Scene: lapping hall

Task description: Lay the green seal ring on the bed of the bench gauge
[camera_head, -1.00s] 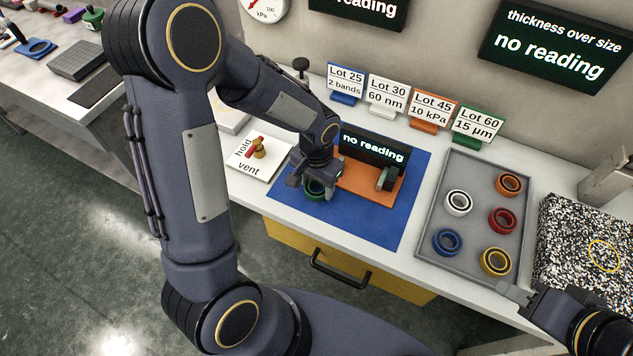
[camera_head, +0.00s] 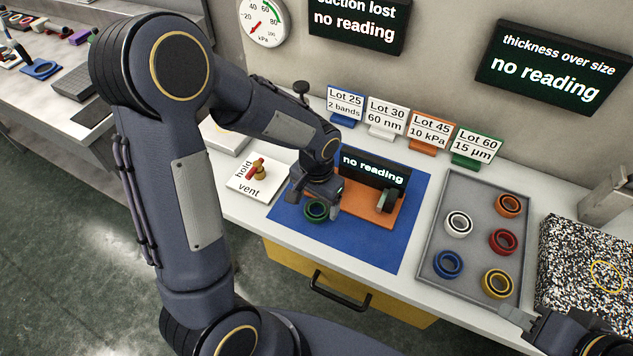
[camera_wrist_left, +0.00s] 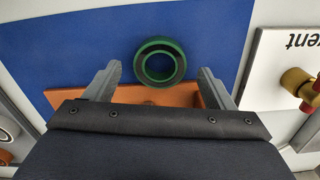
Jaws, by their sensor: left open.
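The green seal ring (camera_head: 316,210) lies flat on the blue mat (camera_head: 360,245), by the front left edge of the bench gauge's orange base (camera_head: 382,216). My left gripper (camera_head: 322,192) is open and empty, just behind and above the ring. In the left wrist view the ring (camera_wrist_left: 160,62) shows beyond and between the spread fingertips (camera_wrist_left: 160,72), with its edge overlapping the orange base (camera_wrist_left: 135,94) in the picture. The gauge's display (camera_head: 373,170) reads "no reading". My right gripper (camera_head: 518,318) is partly in view at the lower right; its opening is unclear.
A grey tray (camera_head: 433,262) holds several coloured rings on the right. A white hold/vent plate (camera_head: 243,192) with a red-handled valve stands left of the mat. Lot signs (camera_head: 428,131) line the back. A speckled block (camera_head: 570,275) stands far right.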

